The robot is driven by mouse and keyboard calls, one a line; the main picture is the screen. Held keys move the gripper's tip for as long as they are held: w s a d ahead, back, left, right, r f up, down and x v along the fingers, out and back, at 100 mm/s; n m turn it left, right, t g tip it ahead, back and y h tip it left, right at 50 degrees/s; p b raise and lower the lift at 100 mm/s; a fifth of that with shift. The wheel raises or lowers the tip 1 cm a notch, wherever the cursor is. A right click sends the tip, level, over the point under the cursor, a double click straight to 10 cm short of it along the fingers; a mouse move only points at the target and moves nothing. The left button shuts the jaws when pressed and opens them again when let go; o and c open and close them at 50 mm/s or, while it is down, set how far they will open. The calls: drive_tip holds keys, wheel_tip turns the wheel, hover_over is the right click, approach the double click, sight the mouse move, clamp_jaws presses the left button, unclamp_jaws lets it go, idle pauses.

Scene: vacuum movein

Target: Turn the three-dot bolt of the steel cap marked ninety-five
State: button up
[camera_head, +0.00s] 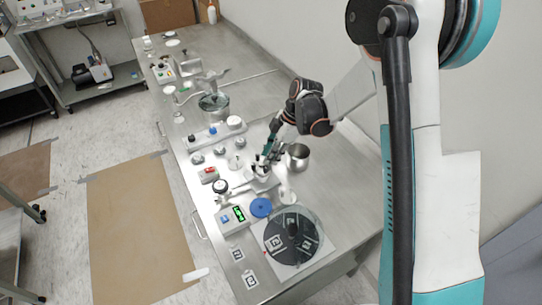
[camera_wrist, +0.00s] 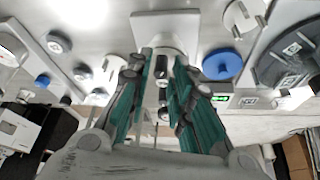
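My gripper (camera_head: 266,157) points down over a small pale fixture (camera_head: 260,174) on the steel bench. In the wrist view my gripper (camera_wrist: 164,58) has its two teal fingers apart. A pale square plate (camera_wrist: 165,24) lies past the fingertips, and small dark and steel parts (camera_wrist: 163,114) show in the gap. I cannot tell whether a finger touches them. Several small steel caps, one of them a round cap (camera_head: 220,150), stand left of my gripper. No number ninety-five and no three-dot bolt can be read at this size.
A steel cup (camera_head: 297,157) stands close right of my gripper. A blue disc (camera_head: 261,207), a box with a green display (camera_head: 231,218) and a dark round plate (camera_head: 279,246) lie nearer. A red-topped box (camera_head: 208,174) is left. Bare bench (camera_head: 345,180) lies right.

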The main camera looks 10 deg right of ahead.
drive_tip(key=shift+a+f, duration=0.1)
drive_tip(key=shift+f, duration=0.15)
clamp_jaws()
drive_tip(key=shift+f+m+t+b, duration=0.1)
drive_tip(key=shift+m+t+b, duration=0.2)
drive_tip(key=shift+m+b, duration=0.25)
drive_tip(key=shift+s+m+t, duration=0.1)
drive_tip(key=shift+m+t, duration=0.2)
drive_tip(key=shift+m, duration=0.65)
unclamp_jaws()
